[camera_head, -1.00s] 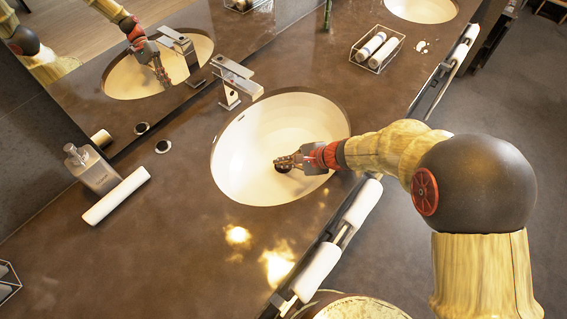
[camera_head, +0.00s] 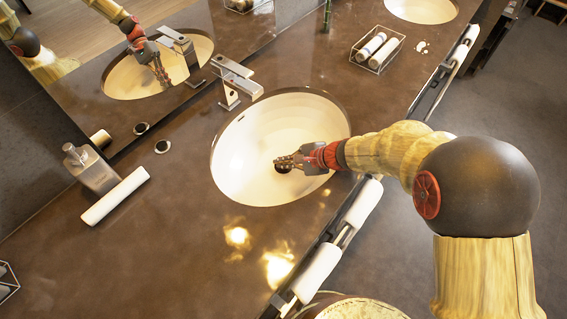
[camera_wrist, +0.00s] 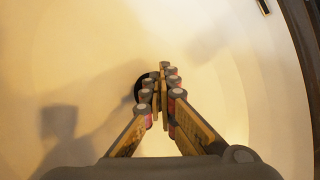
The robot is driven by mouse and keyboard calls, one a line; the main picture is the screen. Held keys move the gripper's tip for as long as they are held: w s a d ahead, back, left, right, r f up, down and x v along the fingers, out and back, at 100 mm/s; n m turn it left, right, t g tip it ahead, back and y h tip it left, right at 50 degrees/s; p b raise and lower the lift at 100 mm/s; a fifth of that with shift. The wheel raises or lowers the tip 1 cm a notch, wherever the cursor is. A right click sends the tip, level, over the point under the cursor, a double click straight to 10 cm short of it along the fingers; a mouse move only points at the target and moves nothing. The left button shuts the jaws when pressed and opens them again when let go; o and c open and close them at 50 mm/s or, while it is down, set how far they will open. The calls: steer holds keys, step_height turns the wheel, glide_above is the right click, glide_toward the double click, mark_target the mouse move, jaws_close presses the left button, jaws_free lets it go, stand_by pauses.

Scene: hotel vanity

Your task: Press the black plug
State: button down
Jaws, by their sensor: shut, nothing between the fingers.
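The black plug (camera_head: 281,167) is a dark round disc at the bottom of the white oval basin (camera_head: 240,140). In the wrist view the black plug (camera_wrist: 139,88) is partly hidden behind my fingers, on their left side. My gripper (camera_head: 279,160) is shut and empty, with its fingertips inside the basin, over or right beside the plug. In the wrist view my gripper (camera_wrist: 163,68) has its fingers together, with the tips slightly right of the plug. I cannot tell whether the fingertips touch it.
A metal faucet (camera_head: 236,82) stands behind the basin. A soap bottle (camera_head: 92,170) and a rolled white towel (camera_head: 115,196) lie at left. A wire basket (camera_head: 377,50) holds rolled towels at back right. A rail with towels (camera_head: 318,272) runs along the counter's front edge.

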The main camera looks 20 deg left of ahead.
steer(key=shift+s+d+f, duration=0.2)
steer(key=shift+s+f, duration=0.15)
steer(key=shift+f, duration=0.1)
steer(key=shift+s+d+f, duration=0.15)
steer(key=shift+s+f, duration=0.2)
steer(key=shift+f, duration=0.1)
steer(key=shift+w+a+r+p, duration=0.1)
steer(key=shift+w+r+p, duration=0.05)
steer(key=shift+r+p, duration=1.35)
steer(key=shift+w+r+p, duration=0.1)
steer(key=shift+r+p, duration=0.75)
steer(key=shift+r, duration=1.15)
